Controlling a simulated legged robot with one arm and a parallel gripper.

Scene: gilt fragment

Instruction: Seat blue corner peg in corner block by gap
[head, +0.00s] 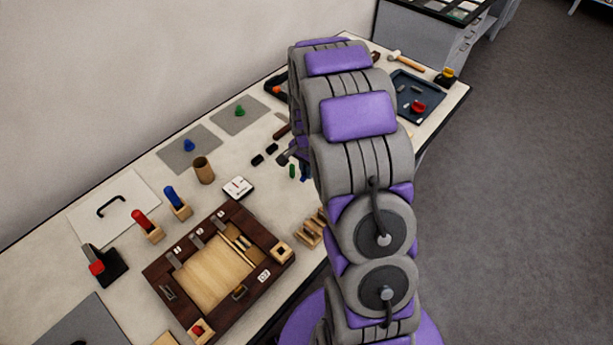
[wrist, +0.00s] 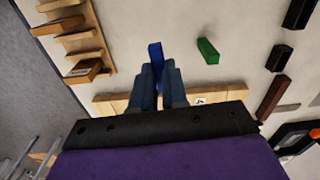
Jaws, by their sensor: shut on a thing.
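My gripper (wrist: 157,82) is shut on a blue peg (wrist: 155,50), whose end shows between the fingertips in the wrist view. In the head view my arm hides most of the gripper, and only a little blue (head: 304,172) shows beside it. A dark wooden frame (head: 160,270) lies on the bench, left of and nearer than the gripper. A pale corner block (head: 290,252) with a dark hole sits at its right corner. Another pale block (head: 208,336) at its near corner holds a red peg (head: 198,329). I cannot tell which block is by the gap.
A stepped wooden rack (head: 308,236) stands by the bench's front edge and shows in the wrist view (wrist: 88,38). A green piece (wrist: 207,50) and black pieces (wrist: 279,57) lie near the gripper. A cup (head: 203,170) and a white device (head: 238,187) stand behind the frame.

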